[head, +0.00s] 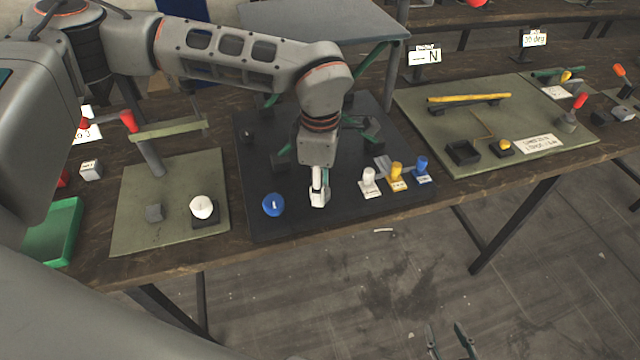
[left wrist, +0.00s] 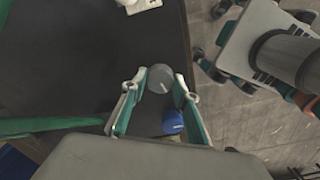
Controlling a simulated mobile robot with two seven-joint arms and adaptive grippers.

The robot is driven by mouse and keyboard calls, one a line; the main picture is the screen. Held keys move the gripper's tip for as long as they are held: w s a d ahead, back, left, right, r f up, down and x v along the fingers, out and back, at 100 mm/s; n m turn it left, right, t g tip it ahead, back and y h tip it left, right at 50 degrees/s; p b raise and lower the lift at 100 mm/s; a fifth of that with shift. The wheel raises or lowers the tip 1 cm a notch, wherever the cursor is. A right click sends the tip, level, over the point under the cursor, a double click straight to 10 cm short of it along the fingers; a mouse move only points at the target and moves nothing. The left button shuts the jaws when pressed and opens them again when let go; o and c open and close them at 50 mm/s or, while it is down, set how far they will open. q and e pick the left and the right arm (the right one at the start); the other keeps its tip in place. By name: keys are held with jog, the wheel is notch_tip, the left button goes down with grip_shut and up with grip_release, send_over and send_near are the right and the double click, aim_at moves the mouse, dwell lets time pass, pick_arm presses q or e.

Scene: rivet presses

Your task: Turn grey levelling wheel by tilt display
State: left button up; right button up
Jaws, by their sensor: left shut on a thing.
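My left gripper (head: 319,197) points down at the front of the dark board (head: 250,155). In the left wrist view its fingers (left wrist: 161,86) are shut on the sides of the grey wheel (left wrist: 159,78), which has a white mark on top. In the head view the gripper hides most or all of this wheel. A blue wheel (head: 273,205) with a white mark stands left of the gripper; it also shows in the left wrist view (left wrist: 173,122). My right gripper (head: 449,341) is open and empty above the floor. I cannot tell which display shows tilt.
White (head: 369,181), yellow (head: 397,177) and blue (head: 422,168) posts stand right of the left gripper. A raised grey plate (head: 320,20) is behind my arm. Displays reading N (head: 425,57) and apparently 00 deg (head: 534,38) stand at the back right.

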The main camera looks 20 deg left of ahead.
pick_arm(q)
jog(key=shift+m, duration=0.4)
jog(key=o, duration=1.1)
notch_tip(320, 180, up, 12)
jog(key=shift+r, duration=0.1)
dwell(0.5)
